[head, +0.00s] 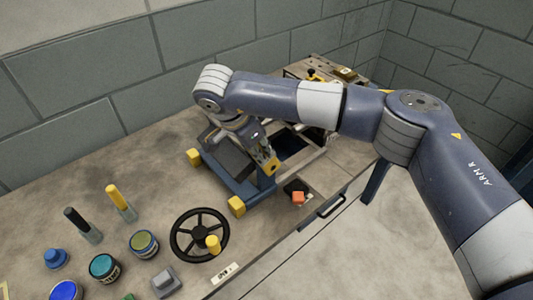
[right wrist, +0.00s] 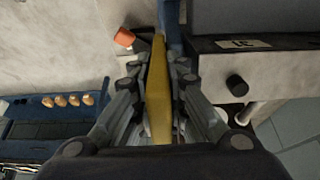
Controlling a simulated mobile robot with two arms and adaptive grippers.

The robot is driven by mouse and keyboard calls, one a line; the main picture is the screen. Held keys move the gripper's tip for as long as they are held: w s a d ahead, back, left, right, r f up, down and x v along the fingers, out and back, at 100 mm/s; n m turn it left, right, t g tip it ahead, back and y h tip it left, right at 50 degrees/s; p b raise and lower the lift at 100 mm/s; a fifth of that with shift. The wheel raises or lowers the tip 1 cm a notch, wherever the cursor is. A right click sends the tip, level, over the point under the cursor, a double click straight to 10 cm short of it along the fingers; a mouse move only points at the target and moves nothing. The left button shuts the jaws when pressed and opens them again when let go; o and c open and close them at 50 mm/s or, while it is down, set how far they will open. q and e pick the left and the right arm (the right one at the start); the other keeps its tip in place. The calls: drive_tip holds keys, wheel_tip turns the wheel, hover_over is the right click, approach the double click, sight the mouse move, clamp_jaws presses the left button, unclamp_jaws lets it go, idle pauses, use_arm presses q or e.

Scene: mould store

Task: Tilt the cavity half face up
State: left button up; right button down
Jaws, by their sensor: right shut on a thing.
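My right gripper (head: 264,156) is low over the blue tilting frame (head: 238,188). In the right wrist view the right gripper (right wrist: 158,70) is shut on a long yellow bar (right wrist: 158,105), which runs between its fingers. The frame has yellow end blocks (head: 236,206) and a dark grey slab (head: 229,156) inside it, partly hidden by my arm. I cannot tell for sure which part is the cavity half. A large grey block (right wrist: 258,14) shows at the top right of the right wrist view. My left gripper is not in view.
A black handwheel (head: 200,235) with a yellow knob stands in front of the frame. An orange knob (head: 298,198) is close to the right gripper. Jars (head: 104,268) and upright tools (head: 120,200) stand at the left. A wall (head: 150,60) closes the back.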

drive_tip(key=shift+s+a+f+t+h+b, duration=0.65)
drive_tip(key=shift+h+b, duration=0.25)
drive_tip(key=shift+b, duration=0.4)
drive_tip(key=shift+w+a+r, duration=0.1)
drive_tip(key=shift+r, duration=0.05)
drive_tip(key=c, duration=1.9)
unclamp_jaws()
drive_tip(key=shift+r, duration=0.15)
drive_tip(key=v, duration=1.2)
